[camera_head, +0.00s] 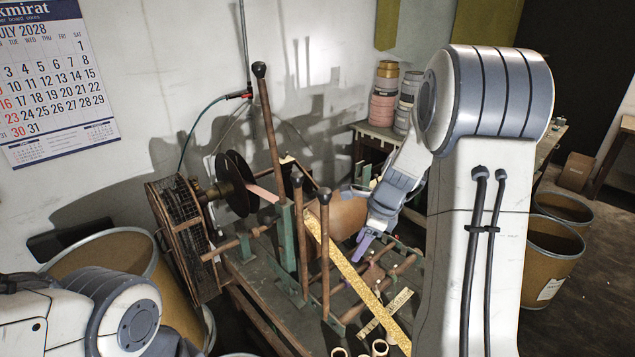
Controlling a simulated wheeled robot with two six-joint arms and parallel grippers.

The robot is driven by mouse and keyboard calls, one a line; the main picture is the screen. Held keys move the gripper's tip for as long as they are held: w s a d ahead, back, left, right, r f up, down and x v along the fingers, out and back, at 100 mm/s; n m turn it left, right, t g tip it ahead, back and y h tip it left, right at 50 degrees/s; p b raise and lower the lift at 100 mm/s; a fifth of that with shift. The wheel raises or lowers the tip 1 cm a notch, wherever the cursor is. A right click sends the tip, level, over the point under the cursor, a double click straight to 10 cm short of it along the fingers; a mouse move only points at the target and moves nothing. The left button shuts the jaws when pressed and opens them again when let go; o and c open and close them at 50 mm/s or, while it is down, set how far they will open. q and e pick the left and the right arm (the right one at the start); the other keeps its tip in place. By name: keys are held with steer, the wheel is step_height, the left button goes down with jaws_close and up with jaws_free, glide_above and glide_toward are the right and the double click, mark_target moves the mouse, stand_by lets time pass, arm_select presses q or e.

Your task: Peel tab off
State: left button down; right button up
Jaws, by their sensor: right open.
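A winding machine stands in the middle, with a pair of dark discs (236,185) on its shaft. A short pink strip (263,193) reaches from the discs toward a green upright. I cannot make out a separate tab. A long speckled yellow strip (358,283) slants down across the machine to the lower right. My right gripper (366,246) is open, its purple fingertips pointing down beside a brown rounded part (345,213) of the machine. It appears to hold nothing. My left arm shows at the lower left; its gripper is outside the view.
Tall rods with dark knobs (260,70) rise from the machine. A caged wheel (180,235) is at its left. A brown drum (100,255) stands behind my left arm. Stacked tape rolls (384,95) sit on a rear shelf. More bins (552,255) stand at right.

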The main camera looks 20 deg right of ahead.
steer(key=w+d+r+m+t, duration=0.2)
steer(key=w+d+r+m, duration=0.1)
steer(key=w+d+m, duration=0.4)
steer(key=b, duration=0.3)
glide_toward(307, 217)
arm_select(q)
steer(key=n, duration=0.1)
steer(key=n+p, duration=0.1)
steer(key=f+n+p, duration=0.1)
steer(key=shift+w+d+n, duration=0.1)
steer(key=shift+d+n, duration=0.2)
steer(key=shift+n, duration=0.1)
arm_select(e)
steer(key=shift+t, duration=0.3)
steer(key=x, duration=0.5)
steer(key=w+x, duration=0.1)
steer(key=x, duration=0.1)
steer(key=shift+a+r, duration=0.2)
steer(key=shift+a, duration=0.1)
jaws_close()
arm_select(q)
steer(key=shift+r, duration=0.1)
arm_select(e)
steer(key=shift+r, duration=0.2)
